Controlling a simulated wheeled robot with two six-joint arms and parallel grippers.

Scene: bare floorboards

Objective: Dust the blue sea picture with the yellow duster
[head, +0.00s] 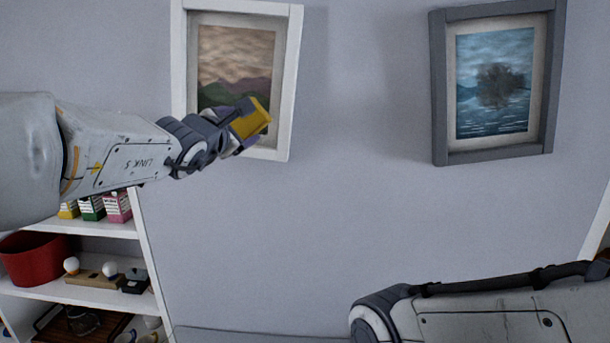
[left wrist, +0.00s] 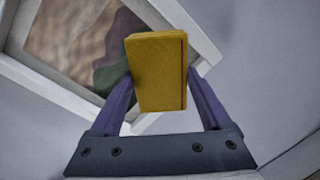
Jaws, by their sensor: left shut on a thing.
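The blue sea picture (head: 491,88) hangs at the upper right of the head view in a grey frame. A dark smudge lies over its middle. My left gripper (head: 250,122) is shut on the yellow duster (head: 258,117), in front of the lower right of another picture. The left wrist view shows the yellow duster (left wrist: 157,72) between the two purple fingers of my left gripper (left wrist: 160,95). The duster is well to the left of the sea picture. My right arm shows at the lower right, but its gripper is out of view.
A brown-and-green mountain picture (head: 236,62) in a white frame (head: 290,80) hangs behind my left gripper. A white shelf (head: 90,228) at lower left holds cartons, a red bucket (head: 32,258) and small items. The wall between the pictures is bare.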

